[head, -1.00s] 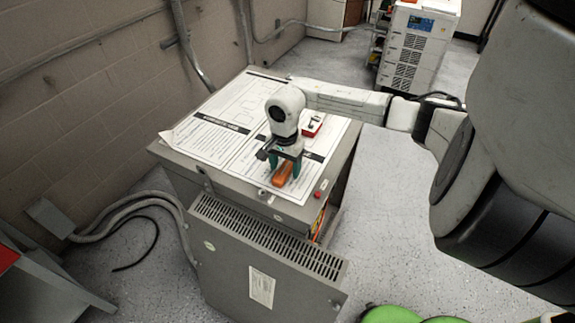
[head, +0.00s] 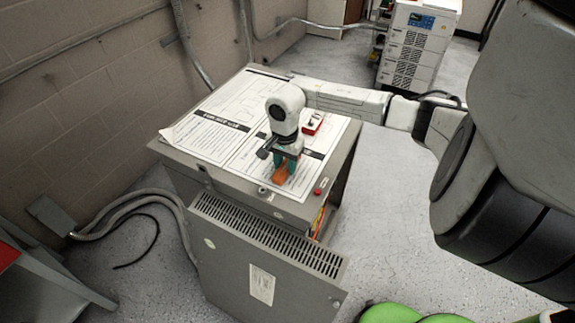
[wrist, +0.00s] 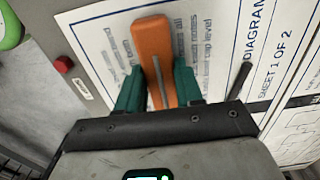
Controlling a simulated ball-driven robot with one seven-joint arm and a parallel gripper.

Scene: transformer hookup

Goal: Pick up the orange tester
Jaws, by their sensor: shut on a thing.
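The orange tester (head: 281,174) is at the front part of the grey cabinet's top, over a printed diagram sheet. In the wrist view the tester (wrist: 153,50) stands out beyond the fingers, with a grey strip along its middle. My gripper (head: 287,164) points down at it, and its green fingers (wrist: 158,88) are shut on the tester from both sides. I cannot tell whether the tester touches the sheet or is slightly above it.
The cabinet top (head: 180,150) carries large paper sheets (head: 225,120) and a small red and white device (head: 313,122) behind my gripper. A red button (head: 317,192) is near the right front edge. A grey vented panel (head: 250,250) stands in front. A white unit (head: 418,45) stands at the back.

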